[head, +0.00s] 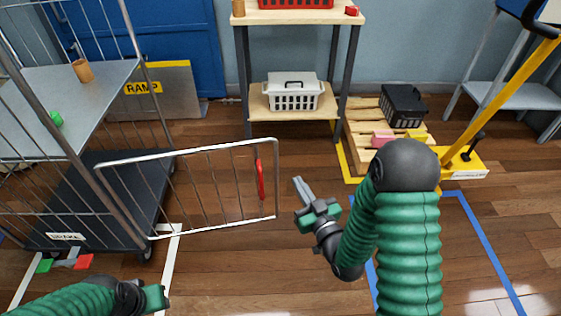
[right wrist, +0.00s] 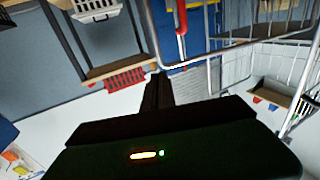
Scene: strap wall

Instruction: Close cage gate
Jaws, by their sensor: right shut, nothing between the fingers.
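The cage gate (head: 205,190) is a silver wire frame with a red handle (head: 260,178) near its free edge. It stands swung out to the right from the roll cage (head: 110,195), whose side facing me is open. My right gripper (head: 300,187) is shut and empty, just right of the gate's free edge and apart from it in the head view. In the right wrist view the gate's tube (right wrist: 212,48) and red handle (right wrist: 181,20) show beyond the fingers. My left gripper (head: 160,297) is at the bottom left, its fingers too unclear to judge.
The cage has a grey shelf (head: 60,100) with a brown cup (head: 82,71) and a green item (head: 56,119). A wooden shelf unit (head: 262,108) holds a white basket (head: 296,92). A pallet (head: 362,128) and yellow pallet jack (head: 465,163) stand right. Floor below the gate is clear.

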